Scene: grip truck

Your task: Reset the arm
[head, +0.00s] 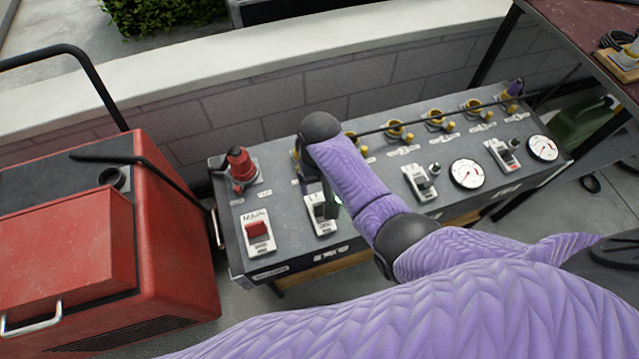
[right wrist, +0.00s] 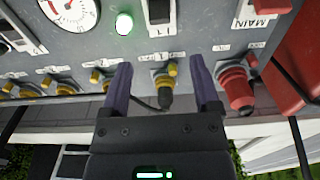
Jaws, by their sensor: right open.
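My right arm (head: 350,175), in a purple sleeve with black joints, reaches over the grey control panel in the head view. Its gripper is mostly hidden behind the arm there. In the right wrist view my right gripper (right wrist: 162,64) is open, with its two dark purple fingers spread. Between the fingers a yellow fitting with a dark plug (right wrist: 165,95) shows on the panel. I cannot tell whether either finger touches the panel. My left gripper is not in view.
The control panel (head: 240,222) carries a red connector (head: 240,167), a red main switch (head: 257,231), gauges (head: 466,173) and several yellow fittings (head: 435,119). A red machine (head: 170,215) stands at left, a dark red table (head: 570,20) at upper right, and a low wall (head: 240,105) behind.

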